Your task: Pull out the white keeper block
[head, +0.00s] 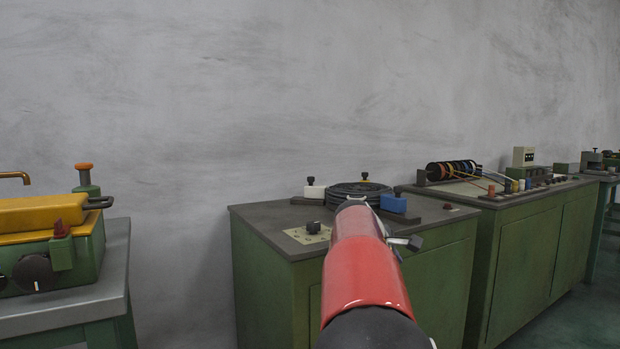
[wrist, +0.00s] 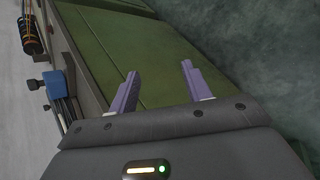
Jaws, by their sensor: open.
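The white keeper block (head: 315,192) sits on top of the middle green cabinet in the head view, at the left of a dark coiled disc (head: 358,190). It has a black knob on top. I cannot make it out in the wrist view. A blue block (head: 393,203) with a black knob sits at the right of the disc; it also shows at the left of the wrist view (wrist: 54,84). My gripper (wrist: 159,70) is open and empty, its two purple fingers apart in front of the green cabinet side. In the head view my red arm mostly hides it.
The middle cabinet (head: 270,289) carries a dial plate (head: 307,233) near its front left. A yellow-and-green machine (head: 50,235) stands on a bench at the left. A second cabinet (head: 540,255) with coloured spools (head: 452,170) stands at the right. A floor gap separates the left bench and middle cabinet.

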